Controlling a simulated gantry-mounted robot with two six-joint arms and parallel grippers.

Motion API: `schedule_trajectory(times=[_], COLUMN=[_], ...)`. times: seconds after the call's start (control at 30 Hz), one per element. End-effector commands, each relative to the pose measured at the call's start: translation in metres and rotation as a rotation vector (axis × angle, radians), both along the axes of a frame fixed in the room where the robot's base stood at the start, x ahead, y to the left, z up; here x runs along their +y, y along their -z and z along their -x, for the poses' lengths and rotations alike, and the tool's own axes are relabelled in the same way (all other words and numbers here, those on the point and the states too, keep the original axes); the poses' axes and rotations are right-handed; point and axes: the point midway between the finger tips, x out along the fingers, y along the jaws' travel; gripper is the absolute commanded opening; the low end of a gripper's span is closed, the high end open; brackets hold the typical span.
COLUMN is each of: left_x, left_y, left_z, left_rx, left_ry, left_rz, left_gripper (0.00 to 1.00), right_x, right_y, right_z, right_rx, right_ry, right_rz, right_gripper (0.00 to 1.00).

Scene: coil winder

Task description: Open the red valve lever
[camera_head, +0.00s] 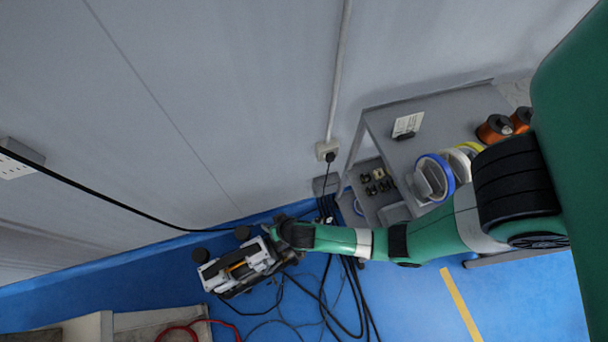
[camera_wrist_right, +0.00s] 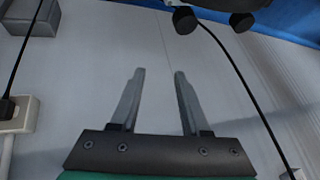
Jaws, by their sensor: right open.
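I see no red valve lever in either view. My right gripper (camera_wrist_right: 158,73) is open in the right wrist view, with two grey fingers apart, nothing between them, and the pale wall (camera_wrist_right: 225,95) behind. In the head view my right arm comes in from the right and its far end is beside a white and black device (camera_head: 238,268) with dark round knobs, low by the wall. I cannot tell whether they touch. My left gripper is not in view.
Black cables (camera_head: 335,290) lie loose on the blue floor below the arm. A grey shelf unit (camera_head: 440,115) holding tape rolls stands right of the wall outlet (camera_head: 327,150). A red hose or cable (camera_head: 192,327) is at the bottom left.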

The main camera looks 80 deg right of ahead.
Motion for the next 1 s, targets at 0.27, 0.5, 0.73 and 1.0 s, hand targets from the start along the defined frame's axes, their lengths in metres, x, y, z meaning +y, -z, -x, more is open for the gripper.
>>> schedule_trajectory(times=[0.27, 0.5, 0.73, 1.0], left_x=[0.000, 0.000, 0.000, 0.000], left_y=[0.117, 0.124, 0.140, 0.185], left_z=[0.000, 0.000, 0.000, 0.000], left_rx=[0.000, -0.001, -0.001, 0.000], left_ry=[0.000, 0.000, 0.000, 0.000], left_rz=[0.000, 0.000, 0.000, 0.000], left_gripper=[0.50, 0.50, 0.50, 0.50], right_x=[-0.011, -0.012, -0.017, -0.034], right_y=[0.191, 0.206, 0.226, 0.285], right_z=[0.124, 0.143, 0.137, 0.121], right_rx=[0.247, 0.281, 0.280, 0.280], right_ry=[0.006, 0.003, 0.006, 0.007], right_rz=[0.031, 0.035, 0.035, 0.034], right_gripper=[0.46, 0.46, 0.46, 0.46])
